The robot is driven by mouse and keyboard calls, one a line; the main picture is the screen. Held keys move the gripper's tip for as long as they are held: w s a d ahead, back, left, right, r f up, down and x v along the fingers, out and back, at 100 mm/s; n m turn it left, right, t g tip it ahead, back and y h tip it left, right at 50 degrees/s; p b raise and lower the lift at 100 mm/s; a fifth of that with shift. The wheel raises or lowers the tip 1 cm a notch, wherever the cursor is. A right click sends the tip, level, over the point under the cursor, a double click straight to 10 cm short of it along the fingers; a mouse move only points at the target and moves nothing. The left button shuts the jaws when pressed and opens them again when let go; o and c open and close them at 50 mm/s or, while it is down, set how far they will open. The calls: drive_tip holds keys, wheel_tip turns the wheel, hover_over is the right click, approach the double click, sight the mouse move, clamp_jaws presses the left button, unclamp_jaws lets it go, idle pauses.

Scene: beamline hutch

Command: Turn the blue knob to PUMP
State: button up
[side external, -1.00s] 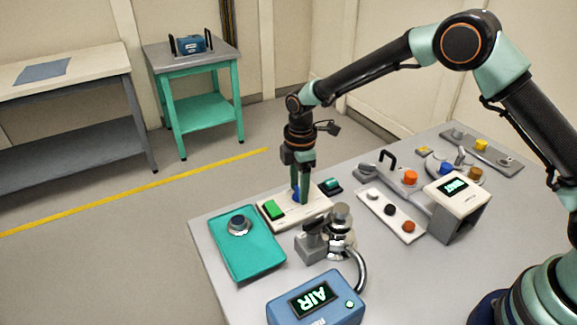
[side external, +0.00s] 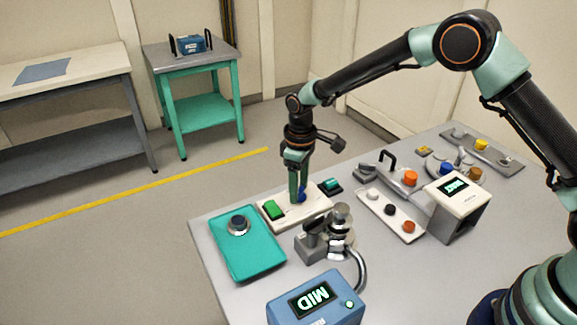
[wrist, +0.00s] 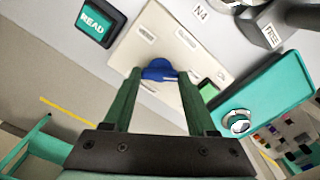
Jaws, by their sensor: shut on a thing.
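The blue knob (side external: 301,196) sits on a cream panel (side external: 318,211) on the grey table. It also shows in the wrist view (wrist: 159,69), between my fingertips. My gripper (side external: 298,198) points straight down and is shut on the blue knob, its green fingers on either side of it. A blue display box (side external: 330,312) at the front reads "MID". The word PUMP is not readable in either view.
A green button (side external: 275,209) is left of the knob on the same panel. A metal fitting (side external: 338,230) stands close in front. A teal box with a dial (side external: 246,258) is at the left. A white strip of knobs (side external: 380,232) lies to the right.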

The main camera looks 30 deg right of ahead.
drive_tip(key=shift+m, duration=0.6)
drive_tip(key=shift+r, duration=0.1)
drive_tip(key=o, duration=1.4)
drive_tip(key=shift+c, duration=0.2)
wheel_tip(320, 180, up, 12)
